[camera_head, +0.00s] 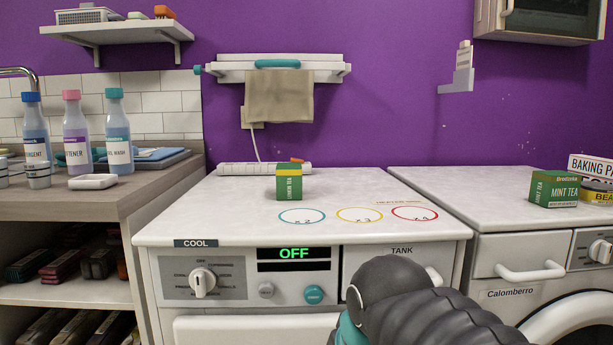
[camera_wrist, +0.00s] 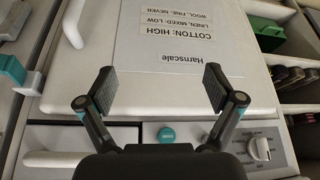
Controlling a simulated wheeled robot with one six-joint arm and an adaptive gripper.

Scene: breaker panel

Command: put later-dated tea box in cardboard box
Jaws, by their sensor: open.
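A green tea box (camera_head: 289,183) with a yellow band, its side label reading something like "lemon tea", stands upright on the middle white machine. A second green tea box (camera_head: 554,190), labelled mint tea, stands on the right machine. No date is readable on either. No cardboard box shows in either view. My gripper (camera_wrist: 158,88) is open and empty in the wrist view, in front of the machine's white front door panel (camera_wrist: 170,82). In the head view my dark arm covers the lower right of the middle machine; my fingers are hidden there.
The middle machine's top (camera_head: 220,205) is mostly clear, with coloured circles (camera_head: 360,214) at the right. Bottles (camera_head: 75,140) stand on the left counter. Cans (camera_head: 597,192) are beside the mint tea. A towel (camera_head: 279,97) hangs behind.

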